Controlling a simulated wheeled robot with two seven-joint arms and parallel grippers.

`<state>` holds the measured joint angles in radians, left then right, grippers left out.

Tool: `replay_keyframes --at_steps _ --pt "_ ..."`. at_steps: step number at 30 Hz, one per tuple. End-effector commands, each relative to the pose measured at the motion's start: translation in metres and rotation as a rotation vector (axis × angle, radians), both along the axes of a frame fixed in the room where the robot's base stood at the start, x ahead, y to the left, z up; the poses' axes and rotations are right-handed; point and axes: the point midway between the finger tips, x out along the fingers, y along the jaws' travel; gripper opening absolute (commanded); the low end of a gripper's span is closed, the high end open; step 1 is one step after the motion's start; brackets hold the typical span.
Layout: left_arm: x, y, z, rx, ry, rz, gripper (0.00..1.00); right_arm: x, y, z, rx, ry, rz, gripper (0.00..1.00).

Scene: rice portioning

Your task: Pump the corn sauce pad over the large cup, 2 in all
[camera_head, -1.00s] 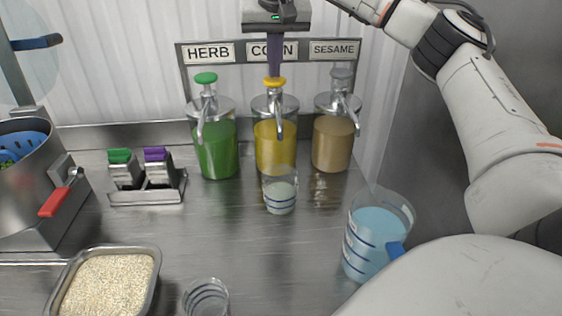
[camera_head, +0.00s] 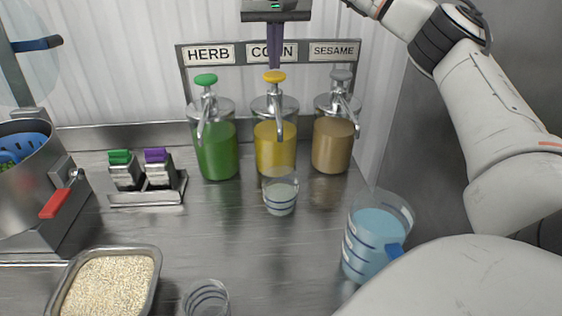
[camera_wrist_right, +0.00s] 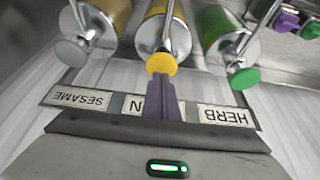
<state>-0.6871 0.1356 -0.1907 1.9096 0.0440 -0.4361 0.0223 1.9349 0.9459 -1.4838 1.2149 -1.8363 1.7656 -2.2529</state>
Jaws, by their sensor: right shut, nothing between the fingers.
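The corn sauce dispenser (camera_head: 275,150) holds yellow sauce and stands in the middle of three, its yellow pump pad (camera_head: 274,76) on top. A clear cup with blue lines (camera_head: 281,193) stands in front of it, under its spout, with pale contents. My right gripper (camera_head: 274,66) points down, shut and empty, with its fingertips right at the yellow pad. In the right wrist view its purple fingers (camera_wrist_right: 163,84) end at the yellow pad (camera_wrist_right: 161,64); I cannot tell whether they touch. My left gripper is not in view.
The herb dispenser (camera_head: 216,150) and the sesame dispenser (camera_head: 333,145) flank the corn one closely. A blue-filled pitcher (camera_head: 374,240) stands at right, another clear cup (camera_head: 206,299) at the front, a rice tray (camera_head: 152,290) at front left.

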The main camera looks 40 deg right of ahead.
Motion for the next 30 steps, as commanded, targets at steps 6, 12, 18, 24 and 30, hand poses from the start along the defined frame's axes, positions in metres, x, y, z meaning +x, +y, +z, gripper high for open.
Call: replay_keyframes --at_steps 6,12,18,24,30 --pt "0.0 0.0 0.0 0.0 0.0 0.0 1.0 0.001 0.0 0.021 0.0 -0.003 0.0 0.0" --pt "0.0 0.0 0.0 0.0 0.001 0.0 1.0 0.0 0.0 0.041 0.0 -0.003 0.0 0.0" --pt "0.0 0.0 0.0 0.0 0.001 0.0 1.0 0.0 0.0 0.057 0.0 -0.003 0.001 0.0" --pt "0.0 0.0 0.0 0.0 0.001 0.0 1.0 0.0 0.0 0.059 0.0 0.0 0.0 0.0" --pt "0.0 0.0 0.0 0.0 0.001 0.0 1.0 0.0 0.0 0.059 0.0 -0.001 0.0 0.0"
